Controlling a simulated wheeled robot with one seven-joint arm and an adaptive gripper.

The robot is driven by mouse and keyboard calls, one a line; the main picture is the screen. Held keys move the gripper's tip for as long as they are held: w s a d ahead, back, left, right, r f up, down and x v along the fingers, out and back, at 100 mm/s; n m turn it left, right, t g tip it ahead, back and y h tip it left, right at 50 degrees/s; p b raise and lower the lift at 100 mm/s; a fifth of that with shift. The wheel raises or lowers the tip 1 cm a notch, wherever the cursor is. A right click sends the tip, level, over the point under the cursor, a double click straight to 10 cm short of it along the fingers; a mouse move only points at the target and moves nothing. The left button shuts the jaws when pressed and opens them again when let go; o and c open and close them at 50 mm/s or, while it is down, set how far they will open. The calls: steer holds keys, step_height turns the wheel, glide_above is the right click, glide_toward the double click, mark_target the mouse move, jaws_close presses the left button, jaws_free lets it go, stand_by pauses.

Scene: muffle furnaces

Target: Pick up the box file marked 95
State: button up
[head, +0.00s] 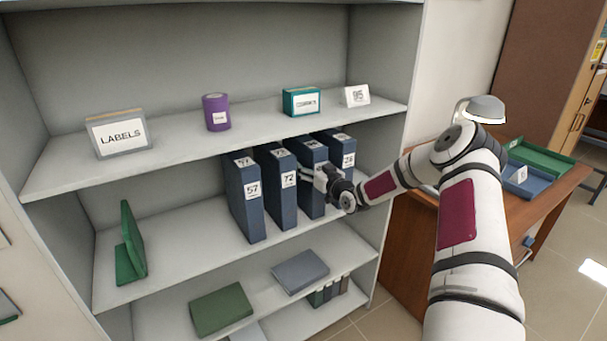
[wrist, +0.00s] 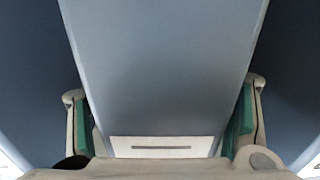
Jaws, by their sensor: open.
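Several dark blue box files stand upright in a row on the middle shelf. My gripper (head: 322,177) is at the front of the third file from the left (head: 311,203) and covers its spine label. The small label on its top edge is too small to read surely, so I cannot confirm 95. In the wrist view this file (wrist: 160,60) stands between the open green-padded fingers (wrist: 165,118), one on each side. A pale label strip (wrist: 161,147) shows low on it. Small gaps seem to remain beside the pads.
File 57 (head: 245,205) and file 72 (head: 276,190) stand left of it; another file (head: 342,153) stands close on the right. The shelf above (head: 255,125) holds a LABELS box (head: 118,136) and a purple tin (head: 216,112). A green bookend (head: 131,245) stands far left.

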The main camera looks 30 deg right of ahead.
steer(key=shift+w, duration=0.3)
jaws_close()
steer(key=shift+r, duration=0.15)
